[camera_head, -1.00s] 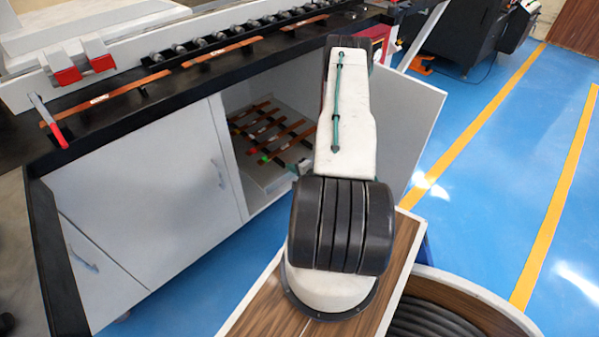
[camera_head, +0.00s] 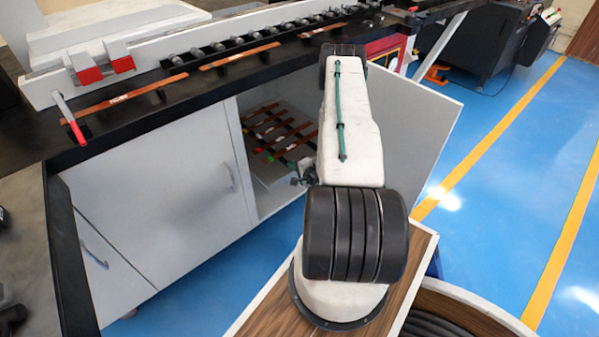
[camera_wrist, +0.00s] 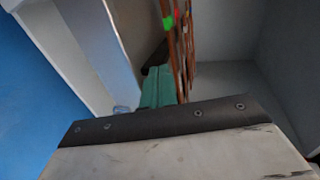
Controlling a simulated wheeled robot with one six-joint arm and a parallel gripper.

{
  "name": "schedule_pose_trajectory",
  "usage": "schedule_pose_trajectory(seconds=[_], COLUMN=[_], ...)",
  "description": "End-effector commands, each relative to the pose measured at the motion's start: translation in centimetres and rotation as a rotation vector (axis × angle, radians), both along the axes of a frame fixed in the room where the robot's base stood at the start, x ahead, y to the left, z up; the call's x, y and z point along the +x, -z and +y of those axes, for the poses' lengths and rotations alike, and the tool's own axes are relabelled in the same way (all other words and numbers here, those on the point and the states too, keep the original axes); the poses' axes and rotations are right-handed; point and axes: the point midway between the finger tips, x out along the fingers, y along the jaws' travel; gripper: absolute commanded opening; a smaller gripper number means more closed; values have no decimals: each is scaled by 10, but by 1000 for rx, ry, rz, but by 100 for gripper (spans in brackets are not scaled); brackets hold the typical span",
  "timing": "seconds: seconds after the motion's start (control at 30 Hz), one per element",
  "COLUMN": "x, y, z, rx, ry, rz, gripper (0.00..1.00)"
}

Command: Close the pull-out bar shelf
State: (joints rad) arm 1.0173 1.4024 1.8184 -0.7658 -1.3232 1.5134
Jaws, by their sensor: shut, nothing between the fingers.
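The pull-out bar shelf (camera_head: 266,170) shows inside the open grey cabinet, with copper bars (camera_head: 280,132) lying across it. Much of its right side is hidden by my arm. My gripper (camera_head: 301,177) is at the shelf's front right and only partly shows beside my arm. In the wrist view my gripper's teal fingers (camera_wrist: 158,90) are shut with nothing between them. They are close to the shelf's pale front panel (camera_wrist: 100,45) and the bars (camera_wrist: 180,45); I cannot tell whether they touch.
The open cabinet door (camera_head: 415,125) stands to the right of my arm. A closed door (camera_head: 160,195) is left of the opening. The black worktop (camera_head: 150,110) overhangs the cabinet. Blue floor (camera_head: 490,190) is clear on the right.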

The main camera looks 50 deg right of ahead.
Motion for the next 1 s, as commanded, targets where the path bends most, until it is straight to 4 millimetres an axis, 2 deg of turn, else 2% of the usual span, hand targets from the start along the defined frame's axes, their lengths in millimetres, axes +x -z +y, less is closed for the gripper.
schedule_pose_trajectory(seconds=[0.03,0.2,0.5,0.7,1.0], x=[14,55,114,136,145], y=[-1,0,0,0,0], z=[-2,-12,-27,-32,-35], rx=[-4,-3,-2,-1,-1], ry=[-5,-4,-3,-1,0], rz=[-1,-2,-2,0,0], gripper=[0,0,0,0,0])
